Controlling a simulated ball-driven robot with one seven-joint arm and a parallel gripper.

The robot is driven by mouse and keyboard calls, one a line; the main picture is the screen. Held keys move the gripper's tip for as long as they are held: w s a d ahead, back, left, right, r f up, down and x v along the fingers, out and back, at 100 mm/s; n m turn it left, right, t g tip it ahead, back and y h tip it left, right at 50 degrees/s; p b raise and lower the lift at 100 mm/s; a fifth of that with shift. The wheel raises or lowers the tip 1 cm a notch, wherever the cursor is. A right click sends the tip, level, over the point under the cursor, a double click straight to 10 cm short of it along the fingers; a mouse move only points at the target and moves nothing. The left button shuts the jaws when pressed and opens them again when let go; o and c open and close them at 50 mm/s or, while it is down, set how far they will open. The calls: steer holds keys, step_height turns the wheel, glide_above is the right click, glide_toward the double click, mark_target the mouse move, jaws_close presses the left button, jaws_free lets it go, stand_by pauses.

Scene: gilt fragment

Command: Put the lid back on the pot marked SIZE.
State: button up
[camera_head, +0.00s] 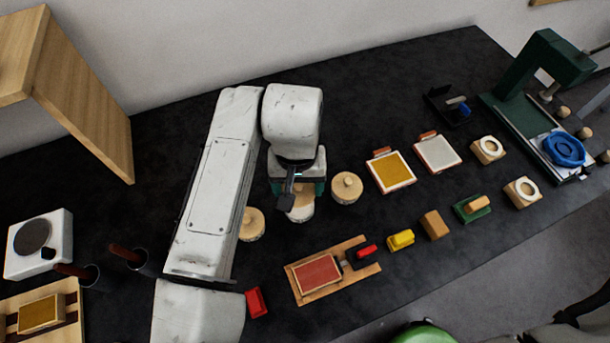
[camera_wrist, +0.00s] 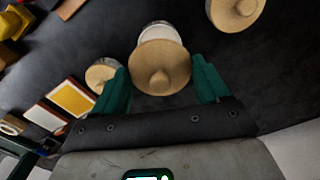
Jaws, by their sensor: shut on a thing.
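My gripper (camera_head: 298,190) is shut on a round tan wooden lid (camera_wrist: 161,72) with a knob. The lid sits between the two green fingers in the wrist view. A white pot (camera_wrist: 160,32) shows partly past the lid's far edge. In the head view the white pot (camera_head: 300,215) is under the lid and gripper. I cannot tell whether lid and pot touch. Lidded pots stand on both sides, one to the left (camera_head: 252,225) and one to the right (camera_head: 346,187) in the head view. No SIZE marking is readable.
The dark bench holds a red pad on a wooden board (camera_head: 317,272), a yellow block (camera_head: 400,240), a gold panel (camera_head: 391,171) and a pale panel (camera_head: 437,152). A green press (camera_head: 545,65) stands at the far right. A white hotplate (camera_head: 38,245) is at left.

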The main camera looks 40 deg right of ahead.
mark_target(299, 195)
steer(key=shift+f+b, duration=1.85)
steer(key=shift+f, duration=0.3)
steer(key=shift+f+b, duration=0.45)
steer(key=shift+f, duration=0.4)
steer(key=shift+p, duration=0.35)
steer(key=shift+f, duration=0.15)
stand_by(0.5)
steer(key=o, duration=1)
steer(key=shift+r+p, duration=3.25)
steer(key=shift+r, duration=0.3)
